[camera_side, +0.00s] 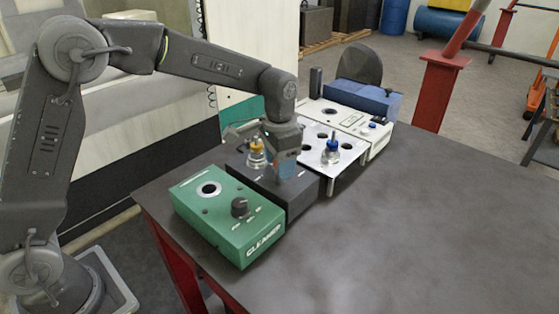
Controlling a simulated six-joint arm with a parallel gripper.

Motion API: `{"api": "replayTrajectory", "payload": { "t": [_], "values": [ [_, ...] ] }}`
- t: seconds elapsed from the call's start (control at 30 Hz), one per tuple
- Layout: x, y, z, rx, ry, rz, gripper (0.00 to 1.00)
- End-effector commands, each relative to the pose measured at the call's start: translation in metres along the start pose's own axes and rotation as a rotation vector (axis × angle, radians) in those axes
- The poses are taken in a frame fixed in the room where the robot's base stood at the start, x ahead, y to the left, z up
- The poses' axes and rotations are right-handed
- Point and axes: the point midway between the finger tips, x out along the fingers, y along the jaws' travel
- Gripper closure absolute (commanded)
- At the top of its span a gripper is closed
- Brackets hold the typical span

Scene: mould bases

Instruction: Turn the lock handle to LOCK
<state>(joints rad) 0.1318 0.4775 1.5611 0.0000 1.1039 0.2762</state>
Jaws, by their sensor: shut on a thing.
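My gripper (287,176) points down over the right part of the dark grey mould base (290,203), close to its top. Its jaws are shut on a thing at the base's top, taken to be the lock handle. The handle is hidden behind the gripper, so its angle and any LOCK marking cannot be read.
A green box (215,218) marked CLEANER, with a black knob (239,207), stands in front. Behind are a white plate (318,155) bearing a blue-topped piece (331,147), a white box (378,141) and a blue box (372,98). The table's right side (430,200) is clear.

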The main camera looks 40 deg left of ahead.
Motion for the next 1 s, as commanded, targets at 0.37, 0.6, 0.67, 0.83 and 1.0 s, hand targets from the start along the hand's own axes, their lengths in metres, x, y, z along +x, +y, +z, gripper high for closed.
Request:
{"api": "replayTrajectory", "payload": {
  "t": [0.37,0.6,0.67,0.83,1.0],
  "values": [
    [-0.0013,0.0001,-0.0007,-0.286,0.004,0.000,0.68],
    [-0.0015,0.0000,-0.0008,-0.385,0.004,0.000,0.68],
    [-0.0015,0.0000,-0.0008,-0.399,0.005,0.000,0.68],
    [-0.0015,0.0000,-0.0009,-0.421,0.005,0.000,0.68],
    [-0.0016,-0.0001,-0.0009,-0.425,0.005,0.000,0.68]
  ]
}}
